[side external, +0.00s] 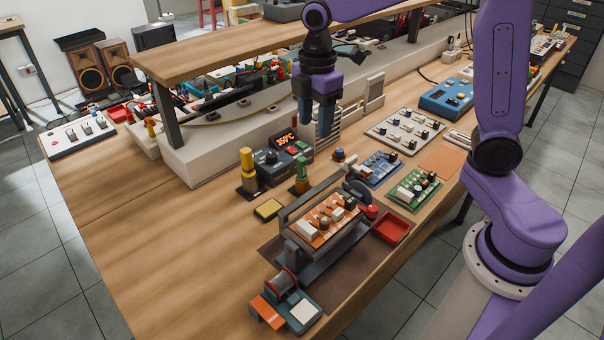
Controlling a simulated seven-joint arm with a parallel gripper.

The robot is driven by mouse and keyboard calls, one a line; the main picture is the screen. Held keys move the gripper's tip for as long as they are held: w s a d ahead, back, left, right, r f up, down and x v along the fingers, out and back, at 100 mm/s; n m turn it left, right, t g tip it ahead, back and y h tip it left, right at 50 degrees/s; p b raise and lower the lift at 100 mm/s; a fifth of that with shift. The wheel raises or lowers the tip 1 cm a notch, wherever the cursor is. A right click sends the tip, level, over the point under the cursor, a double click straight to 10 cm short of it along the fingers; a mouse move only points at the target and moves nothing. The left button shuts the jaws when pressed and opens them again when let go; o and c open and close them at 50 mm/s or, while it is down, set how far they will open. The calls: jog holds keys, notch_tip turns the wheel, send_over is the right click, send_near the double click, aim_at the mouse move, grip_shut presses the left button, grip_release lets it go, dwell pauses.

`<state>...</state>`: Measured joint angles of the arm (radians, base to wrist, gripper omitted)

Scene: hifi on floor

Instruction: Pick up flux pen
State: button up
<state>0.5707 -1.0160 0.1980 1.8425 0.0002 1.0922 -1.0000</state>
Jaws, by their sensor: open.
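My gripper (314,130) is open and empty, pointing down above the bench behind the soldering station. A yellow-handled upright tool (247,168) stands on a dark base left of the station. My gripper is well above both and touches neither.
The soldering station (284,154) reads 350°C. A board holder with an orange circuit board (325,219) stands in front, near a red tray (391,228). Blue (379,168) and green (415,187) boards lie right. A wooden shelf (215,58) overhangs behind.

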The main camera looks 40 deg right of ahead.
jog(key=n, duration=0.1)
send_near(303, 158)
notch_tip(303, 158, down, 5)
jog(key=shift+d+f, duration=0.1)
jog(key=shift+f, duration=2.7)
grip_shut()
